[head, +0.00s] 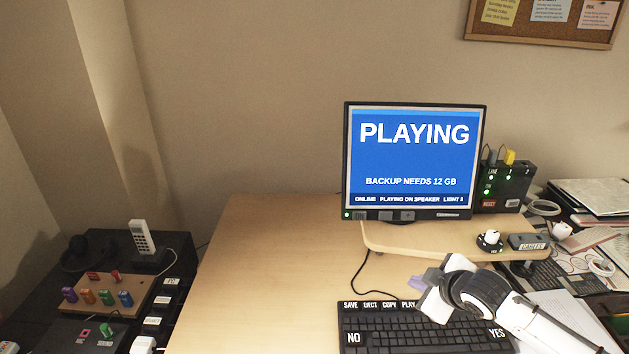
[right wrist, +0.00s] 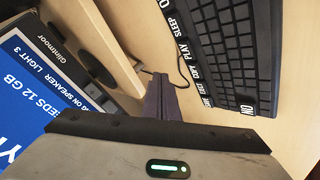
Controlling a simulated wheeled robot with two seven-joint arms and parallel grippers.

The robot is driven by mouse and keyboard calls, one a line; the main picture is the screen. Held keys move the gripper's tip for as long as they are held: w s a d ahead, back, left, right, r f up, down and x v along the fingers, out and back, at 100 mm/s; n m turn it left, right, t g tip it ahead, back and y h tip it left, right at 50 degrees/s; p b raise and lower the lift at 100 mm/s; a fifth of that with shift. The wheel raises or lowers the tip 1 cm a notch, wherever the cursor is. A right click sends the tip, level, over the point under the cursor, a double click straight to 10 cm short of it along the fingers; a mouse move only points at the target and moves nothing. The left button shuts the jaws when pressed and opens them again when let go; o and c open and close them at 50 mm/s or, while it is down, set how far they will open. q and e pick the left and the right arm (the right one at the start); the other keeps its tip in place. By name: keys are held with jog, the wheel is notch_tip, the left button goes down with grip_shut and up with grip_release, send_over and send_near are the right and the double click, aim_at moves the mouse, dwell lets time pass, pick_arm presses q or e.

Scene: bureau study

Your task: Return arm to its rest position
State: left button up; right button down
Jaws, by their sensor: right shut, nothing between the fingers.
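My right gripper (head: 418,281) hangs above the back edge of the black keyboard (head: 390,328), in front of the wooden monitor stand (head: 400,238). Its arm comes in from the lower right and covers part of the keyboard. In the right wrist view the gripper's dark fingers (right wrist: 161,85) are together with nothing between them. The keyboard (right wrist: 236,45) lies to their right there, and the monitor (right wrist: 45,90) to their left. My left gripper is not in view.
The monitor (head: 415,155) reads "PLAYING". A black box with green lights (head: 505,188) stands beside it. Papers and books (head: 590,200) crowd the right side. The desk (head: 260,270) is bare left of the keyboard. A pegboard (head: 105,295) and handset (head: 142,238) are at far left.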

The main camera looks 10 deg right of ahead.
jog(key=shift+m+g+y, duration=0.3)
jog(key=shift+g+y, duration=0.2)
jog(key=shift+g, duration=0.2)
jog(key=s+a+f, duration=0.1)
jog(key=s+a, duration=0.1)
jog(key=s+a+f, duration=0.1)
jog(key=s+a, duration=0.1)
jog(key=a, duration=0.1)
jog(key=s+a+f, duration=0.2)
jog(key=s+a, duration=0.1)
jog(key=shift+m+g, duration=0.4)
jog(key=s+a, duration=0.2)
jog(key=s, duration=0.1)
jog(key=s+a+f, duration=0.1)
jog(key=shift+s+a, duration=0.1)
jog(key=shift+s, duration=0.25)
jog(key=s+a+r+m+g, duration=0.2)
jog(key=s+m+g, duration=0.25)
jog(key=s, duration=1.55)
jog(key=w+a+f+t+y, duration=0.1)
jog(key=w+a+f+t, duration=0.1)
jog(key=f, duration=0.4)
jog(key=w+a+f+t, duration=0.2)
jog(key=a+f+t, duration=0.1)
jog(key=f, duration=0.4)
jog(key=shift+w+a+m+t+y, duration=0.15)
jog(key=shift+w+m+t+y, duration=0.2)
jog(key=shift+w+t+y, duration=0.1)
